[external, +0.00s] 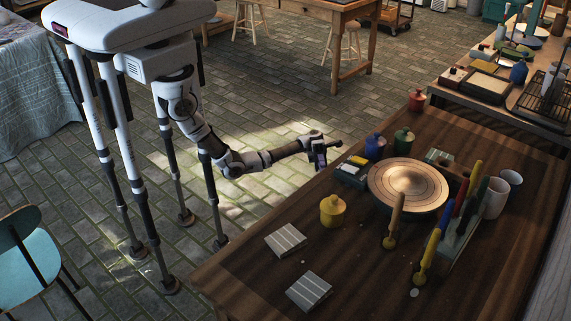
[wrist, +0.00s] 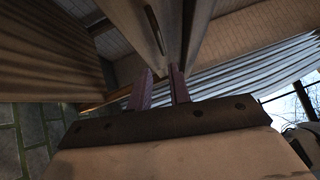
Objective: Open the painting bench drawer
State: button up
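The painting bench (external: 360,240) is a dark wooden table filling the lower right of the external view. Its drawer does not show there; the side facing me is hidden below the top's edge. My gripper (external: 318,150) is at the bench's left edge, near its far end. In the wrist view the two reddish fingers of my gripper (wrist: 163,80) stand apart with a gap between them. A pale brown wooden panel (wrist: 128,18) with a dark, narrow bar or slot (wrist: 153,30) is just beyond the fingertips. I cannot tell whether this is the drawer front, or whether they touch it.
On the bench stand a round turntable (external: 408,187), a yellow jar (external: 332,210), a blue jar (external: 375,147), a green jar (external: 403,140) and brushes in a rack. A teal chair (external: 35,260) is at lower left. The paved floor between me and the bench is clear.

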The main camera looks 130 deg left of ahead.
jog(key=p+x, duration=0.3)
jog(key=x, duration=1)
jog(key=shift+w+d+r+p, duration=0.1)
jog(key=shift+w+d+p, duration=0.05)
jog(key=shift+d+p, duration=0.15)
grip_shut()
